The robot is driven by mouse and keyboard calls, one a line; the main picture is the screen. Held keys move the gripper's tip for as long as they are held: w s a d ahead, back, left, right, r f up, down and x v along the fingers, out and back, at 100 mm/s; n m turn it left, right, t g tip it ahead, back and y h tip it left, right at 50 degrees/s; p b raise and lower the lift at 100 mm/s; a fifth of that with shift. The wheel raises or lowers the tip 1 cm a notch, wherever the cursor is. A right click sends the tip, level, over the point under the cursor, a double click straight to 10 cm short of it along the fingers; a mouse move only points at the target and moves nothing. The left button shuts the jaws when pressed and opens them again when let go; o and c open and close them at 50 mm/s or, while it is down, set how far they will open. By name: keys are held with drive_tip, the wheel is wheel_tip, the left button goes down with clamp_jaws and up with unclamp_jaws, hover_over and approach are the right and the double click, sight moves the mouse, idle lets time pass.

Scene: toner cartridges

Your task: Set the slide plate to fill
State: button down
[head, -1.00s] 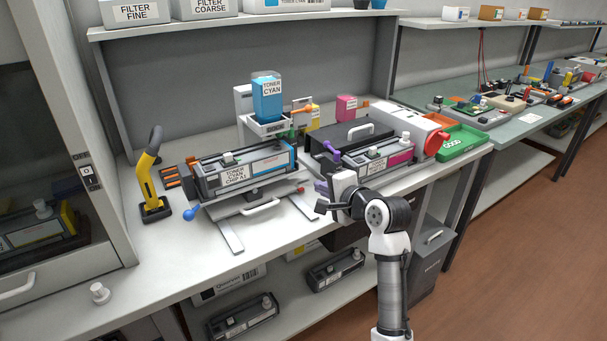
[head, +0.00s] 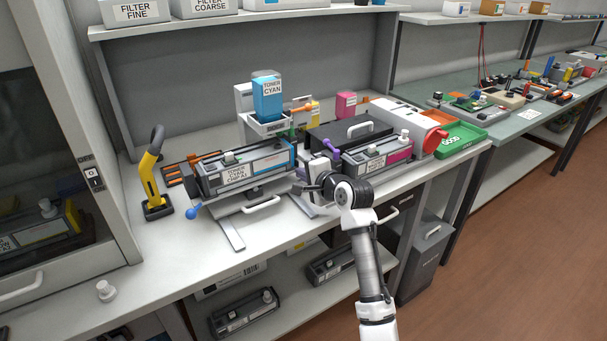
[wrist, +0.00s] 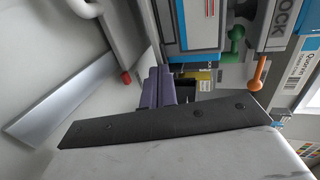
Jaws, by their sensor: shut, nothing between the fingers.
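The cyan toner bottle (head: 267,97) stands upright in the white fill stand. An orange-knobbed handle (head: 303,108) sticks out beside it; it also shows in the wrist view (wrist: 258,72), near a green knob (wrist: 233,46) and a panel reading LOCK. I cannot tell for certain which part is the slide plate. A cyan-striped cartridge (head: 240,174) lies on a cradle in front of the stand. My gripper (head: 300,187) is shut and empty, at the cradle's right front. Its purple fingers (wrist: 160,74) lie together in the wrist view, apart from the orange knob.
A yellow-handled tool (head: 152,178) stands left. The front left bench is mostly clear.

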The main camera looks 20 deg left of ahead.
sight(295, 166)
drive_tip(key=w+a+p, duration=0.1)
drive_tip(key=a, duration=0.1)
drive_tip(key=w+a+p, duration=0.1)
drive_tip(key=w+a, duration=0.1)
drive_tip(key=shift+r, duration=0.1)
drive_tip(key=shift+s+d, duration=0.1)
drive_tip(key=shift+d, duration=0.05)
idle(0.3)
